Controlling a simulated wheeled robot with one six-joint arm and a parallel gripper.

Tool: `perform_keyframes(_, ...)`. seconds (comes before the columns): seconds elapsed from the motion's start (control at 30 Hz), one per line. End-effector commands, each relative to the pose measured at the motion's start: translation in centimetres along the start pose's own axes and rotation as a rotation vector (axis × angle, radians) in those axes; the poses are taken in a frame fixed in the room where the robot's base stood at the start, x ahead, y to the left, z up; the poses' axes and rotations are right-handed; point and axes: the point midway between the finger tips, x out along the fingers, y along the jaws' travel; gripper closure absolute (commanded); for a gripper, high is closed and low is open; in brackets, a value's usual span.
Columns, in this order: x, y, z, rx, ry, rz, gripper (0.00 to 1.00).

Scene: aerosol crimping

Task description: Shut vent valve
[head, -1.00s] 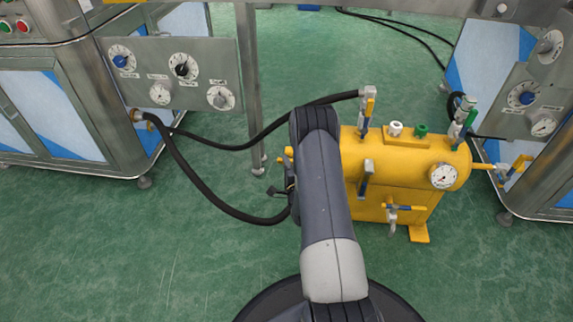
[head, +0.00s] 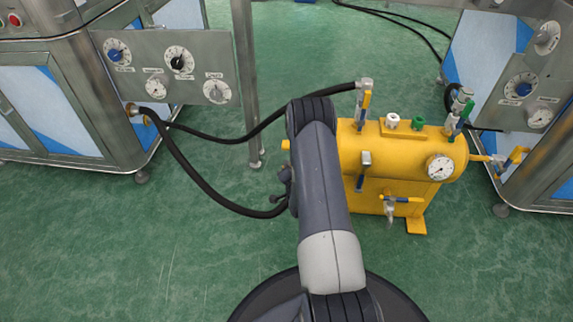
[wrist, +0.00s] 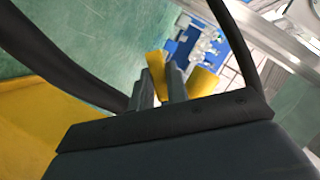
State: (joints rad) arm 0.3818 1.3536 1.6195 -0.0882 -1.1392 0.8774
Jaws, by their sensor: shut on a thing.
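In the wrist view my gripper (wrist: 160,76) has its two grey fingers shut on a yellow valve handle (wrist: 154,63). A second yellow piece (wrist: 203,82) sticks out just right of the fingers; I cannot tell whether it is the same handle. In the head view my arm hides the gripper and most of this valve, at the left end of the yellow tank (head: 390,165). A small yellow bit (head: 285,145) shows left of my arm there. No label shows that it is the vent valve.
The tank carries other valves: a top left lever (head: 366,104), a front lever (head: 361,181), a lower front one (head: 402,199) and a right end one (head: 515,158). A black hose (head: 200,190) runs from the left cabinet (head: 60,110) behind my arm. Green floor is clear at front left.

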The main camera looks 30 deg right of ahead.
Motion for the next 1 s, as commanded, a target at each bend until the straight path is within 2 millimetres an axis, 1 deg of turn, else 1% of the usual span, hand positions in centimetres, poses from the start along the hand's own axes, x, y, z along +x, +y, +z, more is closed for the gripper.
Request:
perform_keyframes(0.27, -0.1, 2.1, -0.2, -0.242, -0.001, 0.103, 1.0)
perform_keyframes(0.6, -0.5, 4.2, -1.1, -0.522, -0.001, 0.22, 1.0)
perform_keyframes(0.8, -0.7, 5.0, -1.6, -0.646, -0.001, 0.271, 1.0)
perform_keyframes(1.0, -0.9, 5.5, -2.0, -0.727, -0.001, 0.303, 1.0)
